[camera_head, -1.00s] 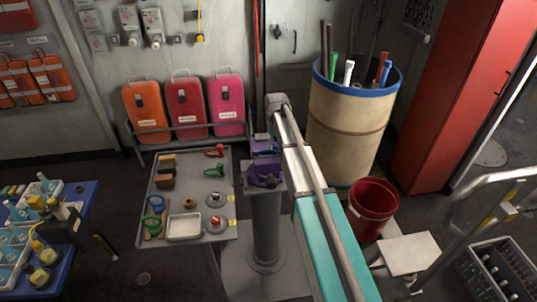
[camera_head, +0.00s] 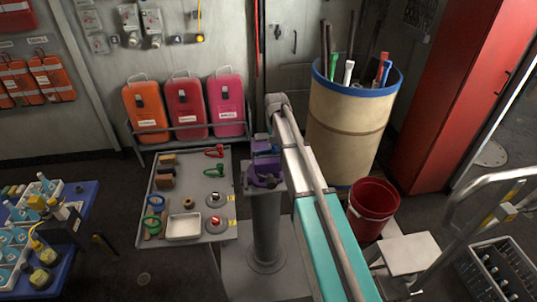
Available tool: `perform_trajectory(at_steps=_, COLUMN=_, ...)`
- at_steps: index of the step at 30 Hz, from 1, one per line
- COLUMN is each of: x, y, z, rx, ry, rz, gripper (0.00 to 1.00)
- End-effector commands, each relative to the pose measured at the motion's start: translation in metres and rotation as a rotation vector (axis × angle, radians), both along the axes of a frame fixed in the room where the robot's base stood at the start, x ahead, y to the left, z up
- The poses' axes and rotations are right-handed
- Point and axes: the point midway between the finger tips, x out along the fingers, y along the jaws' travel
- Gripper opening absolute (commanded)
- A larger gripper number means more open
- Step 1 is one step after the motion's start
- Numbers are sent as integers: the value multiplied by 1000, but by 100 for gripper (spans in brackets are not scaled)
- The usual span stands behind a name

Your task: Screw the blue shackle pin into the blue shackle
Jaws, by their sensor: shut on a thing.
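A purple vise (camera_head: 265,171) sits on top of a grey pedestal (camera_head: 266,225) in the middle of the head view. A small blue thing (camera_head: 262,147) shows just above and behind the vise. It is too small to tell the blue shackle from its pin. My gripper (camera_head: 264,142) is at the end of my arm, just above the vise, and mostly hidden by my wrist. It is shut, apparently on the blue shackle pin. Whether the pin touches the shackle or its thread is hidden.
A grey table (camera_head: 205,239) left of the pedestal holds a red shackle (camera_head: 215,151), a green shackle (camera_head: 215,171), a metal tray (camera_head: 184,227) and small tools. A red bucket (camera_head: 373,208) and a tan barrel (camera_head: 347,130) stand right of my arm.

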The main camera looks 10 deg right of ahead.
Motion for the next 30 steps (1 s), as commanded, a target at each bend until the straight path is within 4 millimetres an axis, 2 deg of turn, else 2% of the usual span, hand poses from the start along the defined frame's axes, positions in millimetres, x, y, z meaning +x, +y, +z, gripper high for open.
perform_trajectory(at_steps=8, x=0, y=0, z=0, rx=0, ry=0, rz=-45, gripper=0)
perform_trajectory(at_steps=30, x=0, y=0, z=-1, rx=0, ry=0, rz=-617, gripper=0)
